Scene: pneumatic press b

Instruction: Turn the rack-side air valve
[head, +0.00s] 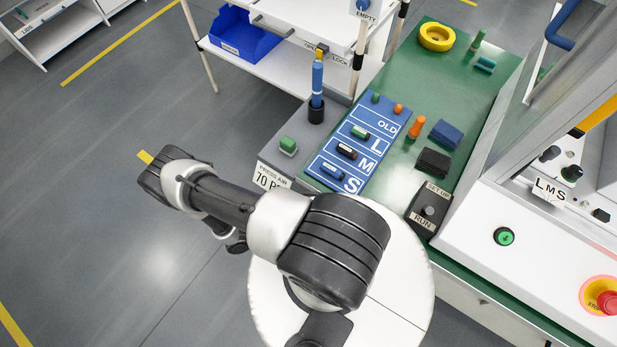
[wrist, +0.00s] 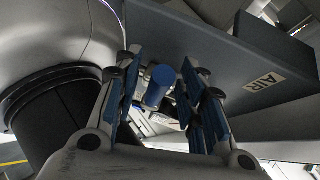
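In the wrist view, a blue round-ended bar (wrist: 159,82), apparently the air valve's handle, shows between the fingertips of my gripper (wrist: 163,88). The blue-padded fingers are spread, one on each side of the bar, and I see no firm grip on it. A grey panel with an AIR label (wrist: 264,83) lies behind and to the right of the fingers. What the bar is fixed to is partly hidden. In the head view, my arm covers this area, and neither my gripper nor the valve shows.
In the head view, a grey block labelled PRESS AIR (head: 283,176) adjoins the green bench (head: 455,75) with its blue L, M, S mat (head: 325,168). The white press panel (head: 530,262) is at right. A shelf rack with a blue bin (head: 243,38) stands behind. Floor at left is clear.

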